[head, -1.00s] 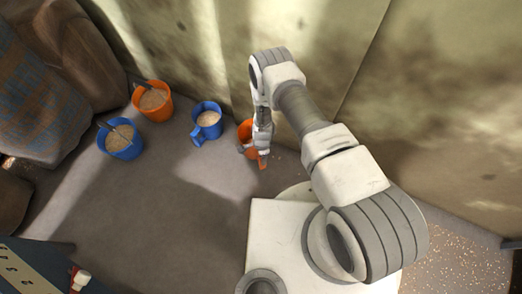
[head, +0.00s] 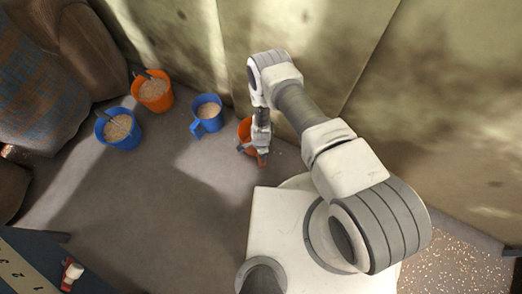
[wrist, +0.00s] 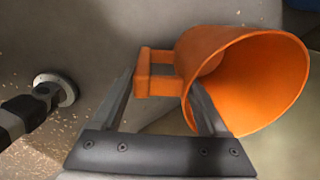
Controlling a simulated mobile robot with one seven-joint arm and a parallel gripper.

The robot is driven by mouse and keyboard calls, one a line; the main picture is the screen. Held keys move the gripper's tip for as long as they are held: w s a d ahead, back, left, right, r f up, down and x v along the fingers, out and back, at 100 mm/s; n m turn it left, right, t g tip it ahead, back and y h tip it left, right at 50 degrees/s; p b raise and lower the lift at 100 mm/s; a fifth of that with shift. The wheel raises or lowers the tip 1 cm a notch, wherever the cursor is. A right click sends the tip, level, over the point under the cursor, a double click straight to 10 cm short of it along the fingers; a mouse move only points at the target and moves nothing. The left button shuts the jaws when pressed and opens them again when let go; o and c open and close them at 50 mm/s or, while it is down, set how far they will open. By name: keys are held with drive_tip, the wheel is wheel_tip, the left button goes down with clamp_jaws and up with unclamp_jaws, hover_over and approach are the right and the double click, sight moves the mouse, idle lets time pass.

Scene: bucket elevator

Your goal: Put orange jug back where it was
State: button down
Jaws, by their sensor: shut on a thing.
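The orange jug (head: 245,128) is beside the wall, right of the blue jug, partly hidden by my gripper (head: 262,146). In the wrist view the orange jug (wrist: 262,75) lies tilted across the picture with its open mouth toward the lower right, and its visible inside looks empty. My gripper (wrist: 160,82) is shut on the jug's squared handle, one finger on each side. I cannot tell whether the jug touches the floor.
A blue jug (head: 207,124) of grain stands to the left. Farther left are an orange bucket (head: 153,103) and a blue bucket (head: 120,142), both with grain and scoops. Sacks (head: 40,80) fill the left corner. The wall (head: 430,110) is close behind; open floor (head: 140,200) lies in front.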

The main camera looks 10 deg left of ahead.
unclamp_jaws()
drive_tip(key=shift+f, duration=0.1)
wheel_tip(320, 180, up, 12)
drive_tip(key=p, duration=0.5)
drive_tip(key=shift+s+d, duration=0.15)
drive_tip(key=shift+s, duration=0.1)
drive_tip(key=shift+s, duration=0.15)
